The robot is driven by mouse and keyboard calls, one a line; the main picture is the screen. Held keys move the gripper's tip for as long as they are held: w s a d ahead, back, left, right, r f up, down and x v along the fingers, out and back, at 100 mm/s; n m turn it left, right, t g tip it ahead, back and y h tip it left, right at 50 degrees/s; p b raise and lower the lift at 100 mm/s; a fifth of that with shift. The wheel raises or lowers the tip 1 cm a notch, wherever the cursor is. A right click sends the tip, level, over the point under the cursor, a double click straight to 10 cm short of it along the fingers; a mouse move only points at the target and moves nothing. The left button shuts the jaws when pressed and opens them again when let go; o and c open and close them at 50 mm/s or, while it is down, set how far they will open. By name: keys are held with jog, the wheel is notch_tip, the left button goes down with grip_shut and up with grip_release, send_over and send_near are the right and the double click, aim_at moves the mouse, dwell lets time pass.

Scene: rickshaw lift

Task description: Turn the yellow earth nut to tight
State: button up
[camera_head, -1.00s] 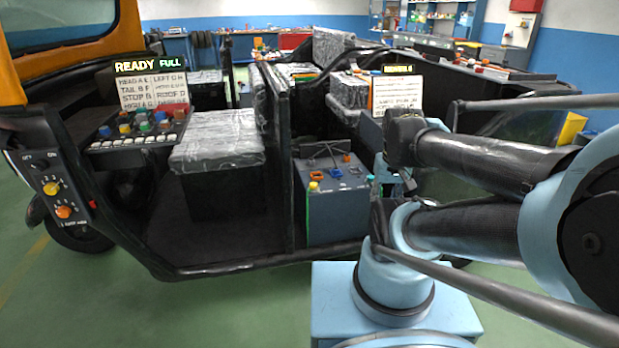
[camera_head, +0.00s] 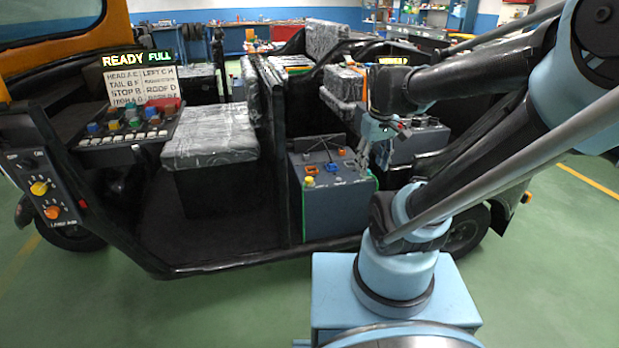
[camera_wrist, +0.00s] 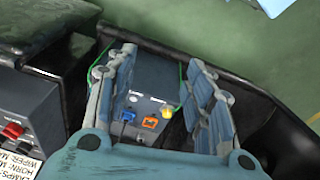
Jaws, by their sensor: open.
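The yellow earth nut (camera_head: 309,182) appears as a small yellow knob on the front left of the top of a dark grey box (camera_head: 335,212) in the rickshaw. In the wrist view the yellow nut (camera_wrist: 167,112) lies beside an orange connector (camera_wrist: 150,123) and a blue one (camera_wrist: 127,115), low between the fingers. My gripper (camera_head: 376,150) is above and to the right of the box in the head view, apart from the nut. I cannot tell whether the nut is loose or tight.
A wrapped seat (camera_head: 210,135) stands left of the box, with a dark upright partition (camera_head: 272,140) between. Another grey unit (camera_head: 418,142) with coloured parts is behind right. A control panel (camera_head: 125,130) is at left. Green floor (camera_head: 530,270) is clear at right.

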jog(key=w+a+r+n, duration=0.2)
jog(key=w+a+n, duration=0.2)
jog(key=w, duration=0.4)
jog(key=n+g, duration=0.2)
jog(key=n, duration=0.6)
send_over(309, 178)
notch_tip(309, 178, down, 5)
notch_tip(309, 178, down, 17)
jog(key=shift+s+r, duration=0.1)
jog(key=shift+s, duration=0.05)
jog(key=c, duration=1.1)
